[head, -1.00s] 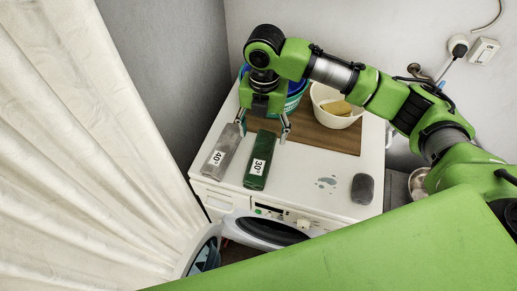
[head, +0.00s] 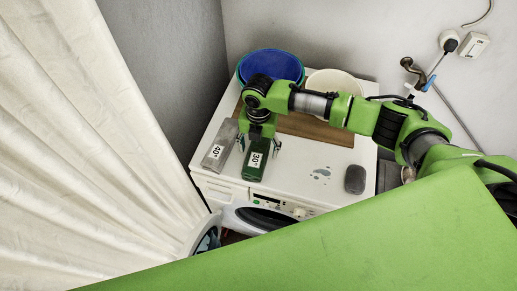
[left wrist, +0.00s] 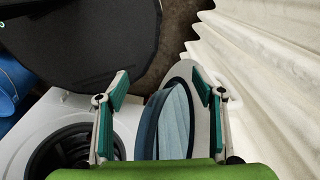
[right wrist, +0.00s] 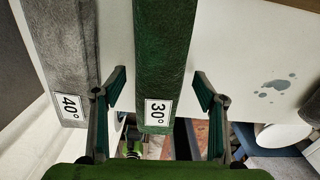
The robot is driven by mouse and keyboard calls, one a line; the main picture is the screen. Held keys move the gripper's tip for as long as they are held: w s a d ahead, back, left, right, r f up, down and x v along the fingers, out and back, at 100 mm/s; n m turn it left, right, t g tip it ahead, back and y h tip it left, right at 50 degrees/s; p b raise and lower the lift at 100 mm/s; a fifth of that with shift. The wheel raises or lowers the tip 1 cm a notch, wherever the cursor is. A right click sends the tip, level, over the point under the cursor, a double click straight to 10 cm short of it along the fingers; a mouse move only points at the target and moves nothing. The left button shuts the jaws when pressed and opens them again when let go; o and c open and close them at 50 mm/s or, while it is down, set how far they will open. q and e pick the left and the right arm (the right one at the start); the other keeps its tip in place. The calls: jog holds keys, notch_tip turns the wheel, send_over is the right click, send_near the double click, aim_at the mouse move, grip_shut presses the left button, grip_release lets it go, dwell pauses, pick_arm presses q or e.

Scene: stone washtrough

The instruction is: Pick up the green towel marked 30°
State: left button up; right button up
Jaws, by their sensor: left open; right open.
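The green towel (head: 255,168) is a folded dark green block with a white 30° label. It lies on top of the white washing machine, beside the grey towel marked 40° (head: 217,150). My right gripper (head: 259,147) is open over the green towel's far part. In the right wrist view the green towel (right wrist: 165,50) runs between the open fingers (right wrist: 160,88), and the grey towel (right wrist: 62,50) lies outside the left finger. Whether the fingers touch the green towel cannot be told. My left gripper (left wrist: 158,85) is open and empty, in front of the machine's open door (left wrist: 175,120).
A dark grey object (head: 355,179) lies at right. A curtain (head: 90,130) hangs at left.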

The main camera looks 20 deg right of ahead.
jog(key=shift+f, duration=0.1)
jog(key=c, duration=1.3)
